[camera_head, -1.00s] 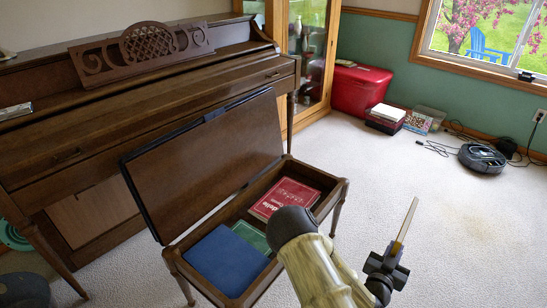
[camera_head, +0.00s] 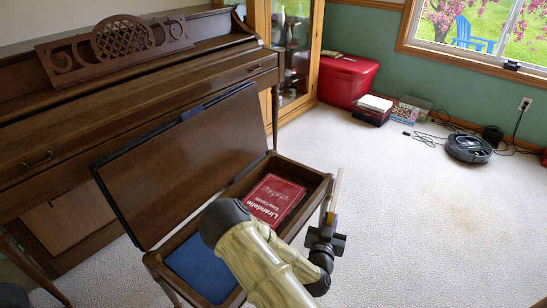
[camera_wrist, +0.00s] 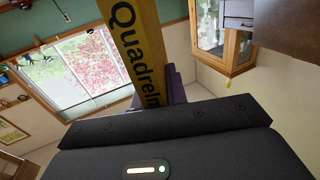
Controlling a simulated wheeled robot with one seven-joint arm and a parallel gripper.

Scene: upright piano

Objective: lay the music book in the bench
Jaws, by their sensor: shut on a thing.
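The piano bench (camera_head: 318,178) stands in front of the piano with its lid (camera_head: 185,165) raised. A red book (camera_head: 272,203) and a blue book (camera_head: 203,268) lie inside it; my arm hides part of the inside. My gripper (camera_head: 328,222) is just outside the bench's right end, shut on a thin music book (camera_head: 336,190) that appears edge-on and nearly upright. In the wrist view, the music book (camera_wrist: 138,50) shows a yellow face with dark lettering, and a purple finger of my gripper (camera_wrist: 172,85) is against it.
The upright piano (camera_head: 140,85) is behind the bench. A glass cabinet (camera_head: 290,50), a red chest (camera_head: 347,80) and a robot vacuum (camera_head: 468,148) stand towards the wall. The carpet (camera_head: 430,230) at right is clear.

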